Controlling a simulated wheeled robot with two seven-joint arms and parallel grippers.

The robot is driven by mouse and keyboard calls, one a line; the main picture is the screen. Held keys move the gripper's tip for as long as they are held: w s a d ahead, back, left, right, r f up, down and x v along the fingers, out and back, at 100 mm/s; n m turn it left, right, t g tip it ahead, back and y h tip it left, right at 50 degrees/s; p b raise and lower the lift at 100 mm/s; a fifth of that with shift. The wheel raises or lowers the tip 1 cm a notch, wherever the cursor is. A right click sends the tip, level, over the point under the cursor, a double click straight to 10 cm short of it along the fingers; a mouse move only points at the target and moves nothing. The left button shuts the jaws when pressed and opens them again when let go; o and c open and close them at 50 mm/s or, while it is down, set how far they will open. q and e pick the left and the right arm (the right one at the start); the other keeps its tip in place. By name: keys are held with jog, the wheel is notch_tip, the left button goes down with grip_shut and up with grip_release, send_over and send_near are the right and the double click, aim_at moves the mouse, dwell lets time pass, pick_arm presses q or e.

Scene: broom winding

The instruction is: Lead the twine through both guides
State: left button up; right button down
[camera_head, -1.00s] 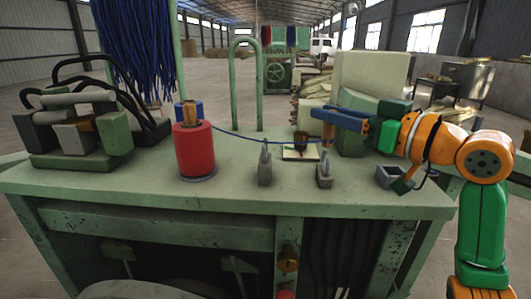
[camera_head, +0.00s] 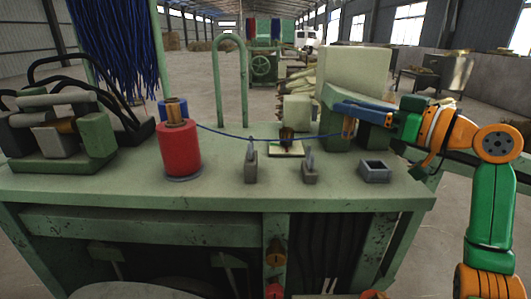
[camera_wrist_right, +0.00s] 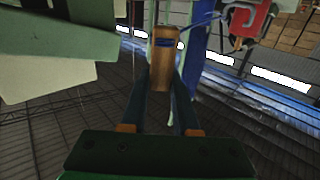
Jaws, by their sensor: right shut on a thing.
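Blue twine (camera_head: 225,135) runs from the blue spool (camera_head: 171,106) behind the red spool (camera_head: 179,152) to my right gripper (camera_head: 347,122). The right gripper is shut on a small brown wooden piece, which in the right wrist view (camera_wrist_right: 164,62) has blue twine around it. Two grey guides stand on the bench: the left guide (camera_head: 251,166) and the right guide (camera_head: 309,170). The twine sags across near the left guide's tip and appears above the right guide's tip; I cannot tell whether it sits in either. The right gripper is right of both guides, above the bench. The left gripper is out of view.
A small open grey box (camera_head: 375,172) sits on the bench's right. A brown pot on a pale plate (camera_head: 286,150) stands behind the guides. A machine with black cables (camera_head: 62,140) fills the left end. The front bench strip (camera_head: 220,192) is bare.

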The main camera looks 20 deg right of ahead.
aim_at(353, 131)
jog(key=shift+f, duration=0.1)
dwell(0.4)
jog(key=shift+f+b, duration=2.2)
jog(key=shift+f, duration=0.05)
jog(key=shift+r, duration=0.15)
